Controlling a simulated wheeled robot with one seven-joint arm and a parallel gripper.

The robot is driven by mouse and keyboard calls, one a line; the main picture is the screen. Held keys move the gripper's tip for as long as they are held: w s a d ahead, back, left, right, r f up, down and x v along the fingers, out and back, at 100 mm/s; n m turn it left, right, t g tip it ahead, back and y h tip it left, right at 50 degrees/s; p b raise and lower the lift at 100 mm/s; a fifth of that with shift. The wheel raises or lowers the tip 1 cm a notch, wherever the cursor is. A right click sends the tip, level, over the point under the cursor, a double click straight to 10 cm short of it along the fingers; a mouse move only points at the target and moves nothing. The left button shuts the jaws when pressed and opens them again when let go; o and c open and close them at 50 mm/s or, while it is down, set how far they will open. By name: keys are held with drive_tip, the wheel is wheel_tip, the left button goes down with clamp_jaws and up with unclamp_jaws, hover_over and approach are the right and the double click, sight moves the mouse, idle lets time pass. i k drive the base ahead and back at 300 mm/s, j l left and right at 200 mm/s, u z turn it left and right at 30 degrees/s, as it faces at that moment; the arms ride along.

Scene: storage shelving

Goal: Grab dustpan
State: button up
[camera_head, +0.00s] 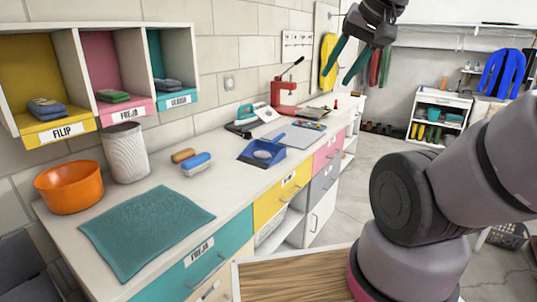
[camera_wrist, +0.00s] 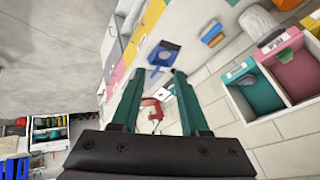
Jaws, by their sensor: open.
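The blue dustpan (camera_head: 262,152) lies on the white counter, near its middle, with a pale oval patch showing in its pan. It also shows in the wrist view (camera_wrist: 162,53), beyond the fingertips and roughly between their lines. My gripper (camera_head: 338,74) is raised high above the far part of the counter, well apart from the dustpan. Its two dark green fingers are spread, with nothing between them, and they also show in the wrist view (camera_wrist: 157,70).
A red press (camera_head: 285,95) stands behind the dustpan. Brushes (camera_head: 196,162), a teal mat (camera_head: 145,230), an orange bowl (camera_head: 70,187) and a ribbed bin (camera_head: 126,153) occupy the nearer counter. Wall cubbies (camera_head: 180,97) overhang the left side. Bare counter lies around the dustpan's near side.

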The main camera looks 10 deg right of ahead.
sight(261, 153)
drive_tip(key=i+l+u, duration=0.3)
drive_tip(key=i+l, duration=0.4)
drive_tip(key=i, duration=0.1)
